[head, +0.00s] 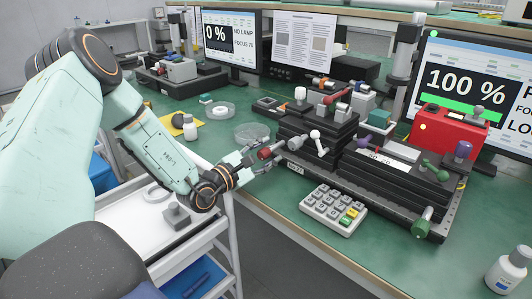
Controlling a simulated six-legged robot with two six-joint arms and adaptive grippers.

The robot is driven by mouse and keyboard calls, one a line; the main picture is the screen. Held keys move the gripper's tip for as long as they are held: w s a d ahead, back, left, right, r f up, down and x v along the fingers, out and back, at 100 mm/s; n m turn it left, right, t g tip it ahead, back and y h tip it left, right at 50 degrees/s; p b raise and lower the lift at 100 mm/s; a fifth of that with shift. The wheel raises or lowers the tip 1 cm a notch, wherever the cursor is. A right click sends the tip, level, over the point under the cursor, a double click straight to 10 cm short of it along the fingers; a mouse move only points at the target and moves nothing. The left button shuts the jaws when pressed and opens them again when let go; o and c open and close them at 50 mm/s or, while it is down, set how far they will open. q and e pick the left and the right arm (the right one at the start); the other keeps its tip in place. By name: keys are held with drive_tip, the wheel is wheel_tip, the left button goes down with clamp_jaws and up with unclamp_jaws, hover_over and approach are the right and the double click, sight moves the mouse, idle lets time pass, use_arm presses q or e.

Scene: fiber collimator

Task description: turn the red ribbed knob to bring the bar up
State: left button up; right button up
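The red ribbed knob (264,153) sticks out at the left end of the dark stacked stage (318,128) in the middle of the bench. My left gripper (264,160) is at this knob, with its fingers spread on either side of the knob's end. The fingers look open; contact is too small to tell. The left monitor (230,42) reads 0 %, NO LAMP and FOCUS 70. The right monitor (470,90) reads 100 % above a full green bar (447,105). My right gripper is not in view.
A keypad (333,209) lies in front of the stages. A second stage (395,180) with green and purple knobs stands to the right, near a red box (447,132). A bottle (508,270) stands front right. A white cart (150,225) stands below my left arm.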

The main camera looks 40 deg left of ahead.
sight(261, 157)
use_arm(q)
drive_tip(key=shift+o, duration=0.2)
wheel_tip(261, 157, up, 7)
drive_tip(key=shift+a+f, duration=0.1)
drive_tip(key=shift+r, duration=1.55)
drive_tip(key=s+f+n+p, duration=0.1)
drive_tip(key=s+f+n, duration=0.2)
drive_tip(key=n, duration=0.2)
drive_tip(key=s+f+n+p, duration=0.1)
drive_tip(key=s+f+n, duration=0.2)
drive_tip(key=n, duration=0.3)
drive_tip(key=s+f+n+p, duration=0.2)
drive_tip(key=s+f+n, duration=0.1)
drive_tip(key=f+n, duration=0.1)
drive_tip(key=shift+a+n, duration=0.35)
drive_tip(key=shift+n, duration=0.35)
drive_tip(key=w+b, duration=0.1)
drive_tip(key=w, duration=0.1)
drive_tip(key=w+b, duration=0.2)
drive_tip(key=w, duration=0.1)
drive_tip(key=shift+w+d+f+b, duration=0.1)
drive_tip(key=shift+w+d+b, duration=0.25)
drive_tip(key=shift+w+b, duration=0.3)
drive_tip(key=shift+w, duration=0.45)
